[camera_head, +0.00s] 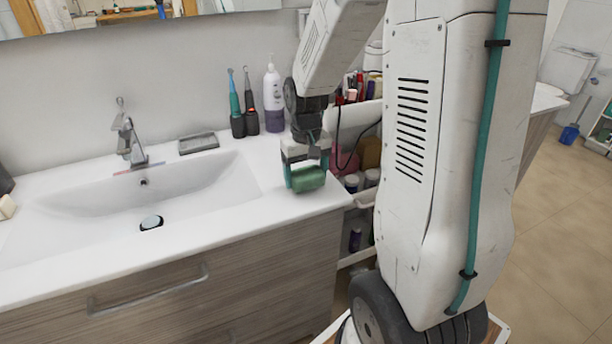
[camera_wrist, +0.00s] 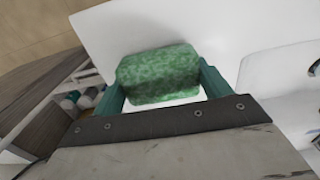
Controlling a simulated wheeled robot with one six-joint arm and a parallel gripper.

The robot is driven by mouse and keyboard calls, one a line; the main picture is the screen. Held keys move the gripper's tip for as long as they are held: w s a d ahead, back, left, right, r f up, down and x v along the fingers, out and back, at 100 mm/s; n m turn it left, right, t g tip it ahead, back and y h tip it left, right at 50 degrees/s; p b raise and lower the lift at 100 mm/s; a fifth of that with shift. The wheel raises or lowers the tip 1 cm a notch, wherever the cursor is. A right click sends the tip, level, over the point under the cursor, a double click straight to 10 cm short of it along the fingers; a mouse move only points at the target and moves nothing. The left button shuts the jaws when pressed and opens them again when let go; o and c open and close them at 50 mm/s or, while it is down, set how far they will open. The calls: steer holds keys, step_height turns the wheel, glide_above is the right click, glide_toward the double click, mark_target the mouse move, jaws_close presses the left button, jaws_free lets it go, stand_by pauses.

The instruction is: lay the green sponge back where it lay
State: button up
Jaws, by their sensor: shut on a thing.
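The green sponge (camera_head: 309,179) is between the fingers of my gripper (camera_head: 305,178), at the right end of the white washbasin counter. In the wrist view the sponge (camera_wrist: 158,74) is a mottled green block, with a teal finger of my gripper (camera_wrist: 160,82) against each side. My gripper is shut on it. The white counter top (camera_wrist: 130,30) lies behind the sponge in that view. I cannot tell whether the sponge touches the counter or hangs just above it.
A grey soap dish (camera_head: 198,143), two electric toothbrushes (camera_head: 250,115) and a pump bottle (camera_head: 273,100) stand along the back. The sink basin (camera_head: 150,200) is left. A cart (camera_head: 362,198) with cosmetics adjoins the counter's right edge. Bare counter (camera_head: 262,160) lies left of my gripper.

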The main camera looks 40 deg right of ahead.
mark_target(306, 172)
steer(key=shift+f, duration=0.35)
steer(key=shift+f, duration=0.15)
steer(key=o, duration=0.9)
step_height(306, 172, up, 12)
steer(key=s+a+r+n, duration=0.1)
steer(key=s+a, duration=0.4)
steer(key=s, duration=0.1)
steer(key=s+a+r+n, duration=0.1)
steer(key=s+a+r, duration=0.1)
steer(key=s+a, duration=0.2)
steer(key=s+a+r+n+t, duration=0.1)
steer(key=s+a, duration=0.4)
steer(key=s, duration=0.5)
steer(key=shift+a+r, duration=0.25)
steer(key=shift+a, duration=0.1)
